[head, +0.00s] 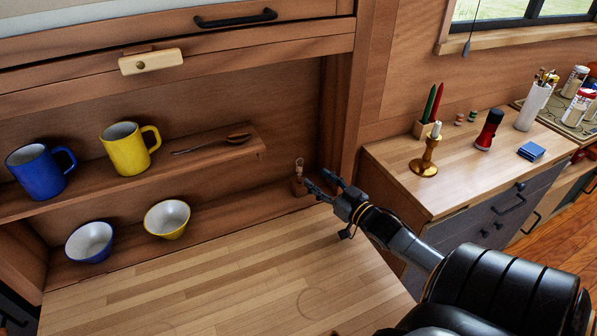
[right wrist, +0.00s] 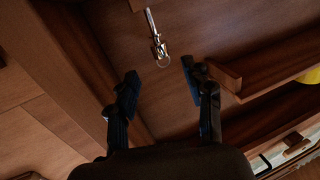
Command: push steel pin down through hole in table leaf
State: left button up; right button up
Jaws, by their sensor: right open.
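The steel pin (right wrist: 155,32), a thin shiny rod with a ring at one end, shows in the right wrist view just beyond my fingertips. In the head view, a small upright piece (head: 299,168) at the back right corner of the table leaf appears to be this pin, by a small wooden block (head: 299,186). My right gripper (head: 319,183) is open and empty beside it, to its right. In the right wrist view the two fingers (right wrist: 160,75) stand apart, with the pin between their lines but ahead of them. The table leaf (head: 230,290) lies flat; its hole cannot be made out.
Two bowls (head: 167,219) sit below. A counter at right holds a brass candlestick (head: 427,160) and a red-black object (head: 488,130). The leaf is clear.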

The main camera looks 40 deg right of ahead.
aim_at(302, 168)
jog(key=shift+w+d, duration=0.1)
jog(key=shift+w, duration=4.2)
jog(key=shift+c, duration=0.2)
grip_shut()
